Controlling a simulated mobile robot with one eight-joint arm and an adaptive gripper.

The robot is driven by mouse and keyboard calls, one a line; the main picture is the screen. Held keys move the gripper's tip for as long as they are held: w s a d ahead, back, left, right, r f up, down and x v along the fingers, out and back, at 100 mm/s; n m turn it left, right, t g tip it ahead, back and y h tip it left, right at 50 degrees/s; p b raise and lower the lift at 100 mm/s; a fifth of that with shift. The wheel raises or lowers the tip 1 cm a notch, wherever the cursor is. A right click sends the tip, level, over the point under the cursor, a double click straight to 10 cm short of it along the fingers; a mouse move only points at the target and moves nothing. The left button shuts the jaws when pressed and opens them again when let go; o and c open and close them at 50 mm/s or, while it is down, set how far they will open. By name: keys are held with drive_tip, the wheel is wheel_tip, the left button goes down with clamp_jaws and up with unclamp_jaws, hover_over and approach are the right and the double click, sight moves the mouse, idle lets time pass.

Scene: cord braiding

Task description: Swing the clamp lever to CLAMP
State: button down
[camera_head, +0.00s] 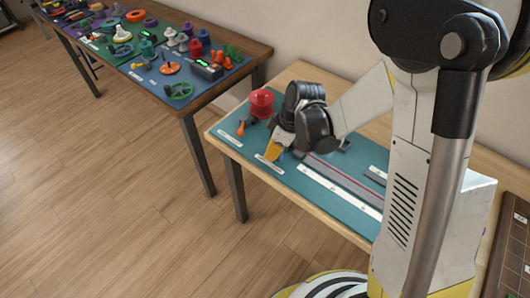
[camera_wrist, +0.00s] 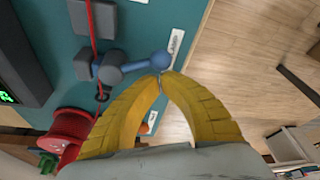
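The clamp lever (camera_wrist: 135,66) is a blue bar with a round ball knob. It runs from a dark grey pivot (camera_wrist: 106,70) toward the right in the wrist view. A red cord (camera_wrist: 94,40) runs past the clamp's grey blocks. My gripper (camera_wrist: 163,76) has yellow fingers with the tips together, right at the ball knob. I cannot tell whether they touch it. In the head view my gripper (camera_head: 272,153) points down at the teal mat, and the lever is mostly hidden.
A red spool (camera_head: 262,103) stands behind my gripper, with a small orange piece (camera_head: 240,130) near it. A dark box with a green display (camera_wrist: 12,75) is at the wrist view's left. A ruler strip (camera_head: 340,188) lies on the mat. Another table (camera_head: 150,60) holds several parts.

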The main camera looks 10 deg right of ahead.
drive_tip(key=shift+s+d+b, duration=0.35)
drive_tip(key=shift+s+d, duration=0.15)
drive_tip(key=shift+d, duration=0.25)
drive_tip(key=shift+r, duration=0.1)
drive_tip(key=shift+a, duration=0.15)
